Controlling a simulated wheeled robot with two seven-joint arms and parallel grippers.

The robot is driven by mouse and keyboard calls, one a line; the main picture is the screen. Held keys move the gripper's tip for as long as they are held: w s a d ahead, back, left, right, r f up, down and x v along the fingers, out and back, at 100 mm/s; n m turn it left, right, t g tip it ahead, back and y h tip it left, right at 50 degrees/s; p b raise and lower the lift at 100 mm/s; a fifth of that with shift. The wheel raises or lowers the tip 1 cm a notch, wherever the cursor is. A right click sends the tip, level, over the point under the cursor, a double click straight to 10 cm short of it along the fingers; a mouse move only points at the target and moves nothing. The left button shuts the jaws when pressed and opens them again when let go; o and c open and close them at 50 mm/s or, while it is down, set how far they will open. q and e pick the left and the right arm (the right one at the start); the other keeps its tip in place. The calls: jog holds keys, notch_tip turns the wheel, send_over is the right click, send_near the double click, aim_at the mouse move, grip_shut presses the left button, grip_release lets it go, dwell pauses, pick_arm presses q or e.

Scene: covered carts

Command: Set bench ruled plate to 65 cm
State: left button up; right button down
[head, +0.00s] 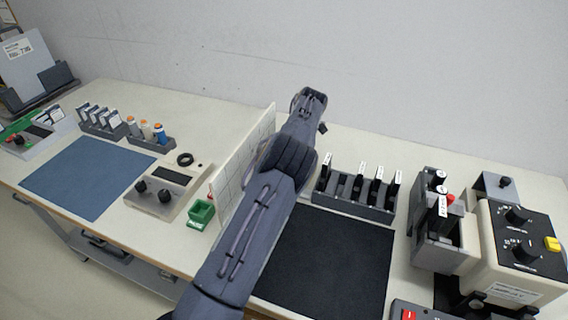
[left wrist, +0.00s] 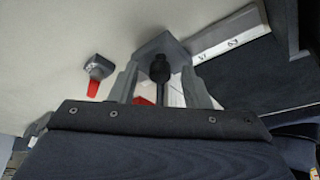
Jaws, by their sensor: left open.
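My left gripper (left wrist: 161,70) is open in the left wrist view, its two grey fingers on either side of a black knob (left wrist: 159,68) on a grey block (left wrist: 158,44). I cannot tell whether they touch it. A pale strip with printed numbers (left wrist: 228,36) runs right from the block; the numbers are too small to read surely. A small grey part with a red handle (left wrist: 93,87) lies left of the fingers. In the head view an upright pale panel with ruled lines (head: 246,155) stands left of my arm; my fingers cannot be made out there. The right gripper is not in view.
A black mat (head: 335,262) lies right of my arm, with a slotted grey rack (head: 353,205) behind it. A dial box (head: 525,247) stands at the right.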

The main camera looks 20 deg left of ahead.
pick_arm(q)
jog(key=shift+s+f, duration=0.1)
jog(key=shift+f, duration=0.15)
grip_shut()
jog(key=shift+a, duration=0.15)
jog(key=a, duration=0.4)
jog(key=shift+s+a, duration=0.1)
jog(key=shift+a, duration=0.05)
grip_release()
jog(key=shift+a, duration=0.1)
